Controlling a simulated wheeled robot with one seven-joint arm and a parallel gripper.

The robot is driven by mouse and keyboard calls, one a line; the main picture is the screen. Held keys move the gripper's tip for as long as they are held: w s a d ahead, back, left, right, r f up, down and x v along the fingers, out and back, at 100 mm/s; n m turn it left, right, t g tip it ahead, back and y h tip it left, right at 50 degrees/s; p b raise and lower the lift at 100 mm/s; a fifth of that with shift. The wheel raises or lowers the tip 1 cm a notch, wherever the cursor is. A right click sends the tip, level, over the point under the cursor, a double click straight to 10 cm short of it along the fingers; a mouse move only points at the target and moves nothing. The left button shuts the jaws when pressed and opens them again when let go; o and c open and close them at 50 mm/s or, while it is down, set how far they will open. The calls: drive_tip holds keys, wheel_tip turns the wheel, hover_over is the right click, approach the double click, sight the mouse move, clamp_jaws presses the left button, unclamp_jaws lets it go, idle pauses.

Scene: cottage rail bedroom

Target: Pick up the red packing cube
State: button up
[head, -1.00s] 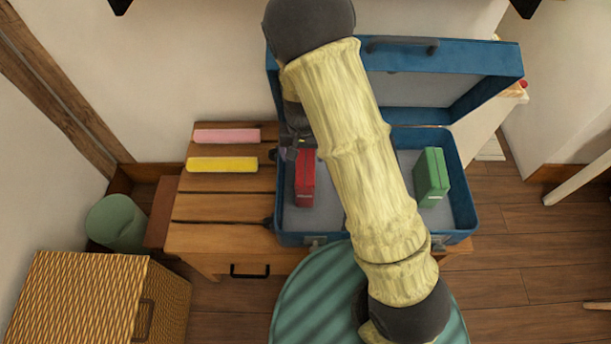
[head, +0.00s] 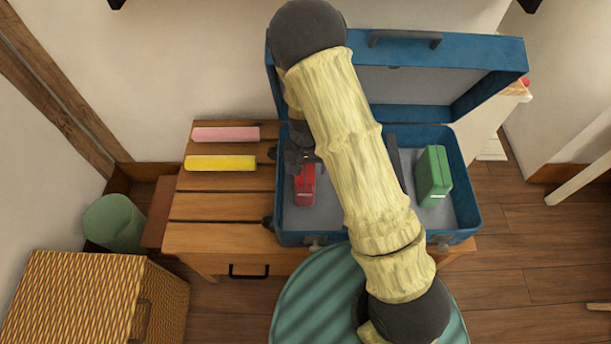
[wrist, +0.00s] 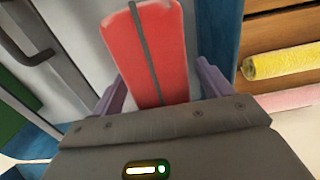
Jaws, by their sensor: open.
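The red packing cube (head: 305,186) stands in the left part of the open blue suitcase (head: 290,240). My gripper (head: 299,160) is over its far end in the head view, partly hidden by my arm. In the wrist view the red cube (wrist: 147,50), with a grey stripe along it, lies between the two open fingers of my gripper (wrist: 160,92). A gap shows on each side, wider at the upper left, and I cannot tell if either finger touches it.
A green packing cube (head: 433,177) stands in the suitcase's right part. A yellow roll (head: 221,163) and a pink roll (head: 226,133) lie on the wooden bench (head: 215,238) left of the suitcase. The raised lid (head: 480,60) stands behind. A wicker basket (head: 90,300) is at front left.

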sight(306, 175)
idle(0.5)
drive_tip(key=c, duration=1.3)
drive_tip(key=shift+r, duration=0.1)
drive_tip(key=shift+r, duration=0.25)
drive_tip(key=s, duration=0.4)
drive_tip(key=shift+s+a+r, duration=0.1)
drive_tip(key=shift+r, duration=0.2)
wheel_tip(306, 175, up, 14)
drive_tip(key=p, duration=0.4)
drive_tip(key=shift+f, duration=0.1)
